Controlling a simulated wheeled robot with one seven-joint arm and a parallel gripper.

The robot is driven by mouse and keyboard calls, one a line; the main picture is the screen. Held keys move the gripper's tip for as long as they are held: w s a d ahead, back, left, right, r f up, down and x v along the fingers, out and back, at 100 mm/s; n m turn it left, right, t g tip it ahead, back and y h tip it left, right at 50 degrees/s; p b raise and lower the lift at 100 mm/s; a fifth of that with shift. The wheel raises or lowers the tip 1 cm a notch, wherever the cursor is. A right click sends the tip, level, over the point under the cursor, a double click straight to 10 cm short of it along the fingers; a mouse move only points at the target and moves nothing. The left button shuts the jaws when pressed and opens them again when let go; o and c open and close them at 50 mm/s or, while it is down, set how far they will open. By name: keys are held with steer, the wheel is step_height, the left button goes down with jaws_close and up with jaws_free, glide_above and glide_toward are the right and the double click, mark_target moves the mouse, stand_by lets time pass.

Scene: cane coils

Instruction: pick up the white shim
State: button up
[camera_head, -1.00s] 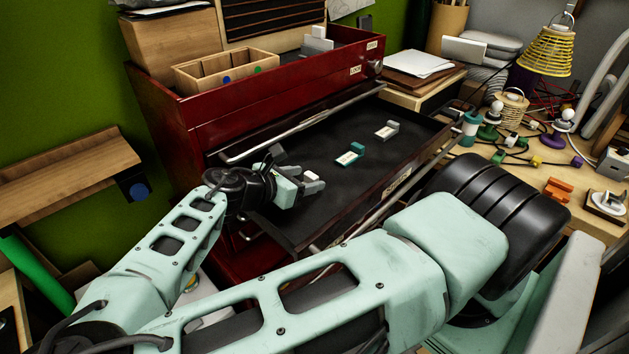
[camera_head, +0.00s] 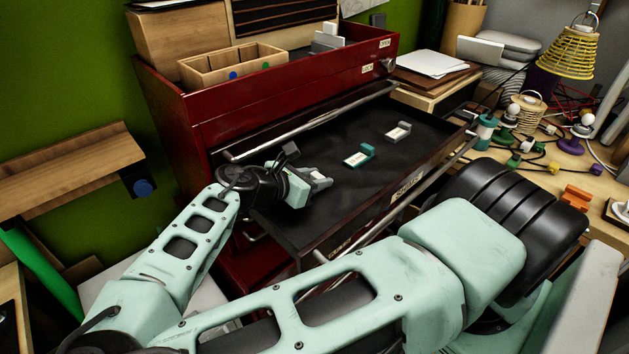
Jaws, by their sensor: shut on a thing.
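My gripper (camera_head: 321,181) is at the left end of the open black drawer (camera_head: 420,155). It is shut on the white shim (camera_head: 317,176), a small pale piece mostly hidden by the fingers. I cannot tell whether the shim still touches the drawer floor. To the right of my gripper, a teal shim (camera_head: 367,152) with a white label lies on the drawer floor. Beyond it, farther back and right, lies a grey shim (camera_head: 398,131) of similar shape. Both are apart from my gripper.
The drawer belongs to a red tool chest (camera_head: 185,125); its front edge carries a label and a long metal bar. A wooden divided box (camera_head: 215,75) stands on the chest. A workbench (camera_head: 560,165) with lamps and cables is at right.

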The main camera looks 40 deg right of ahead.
mark_target(315, 177)
step_height(315, 177, up, 10)
steer(key=shift+f+b, duration=0.1)
steer(key=shift+b, duration=0.95)
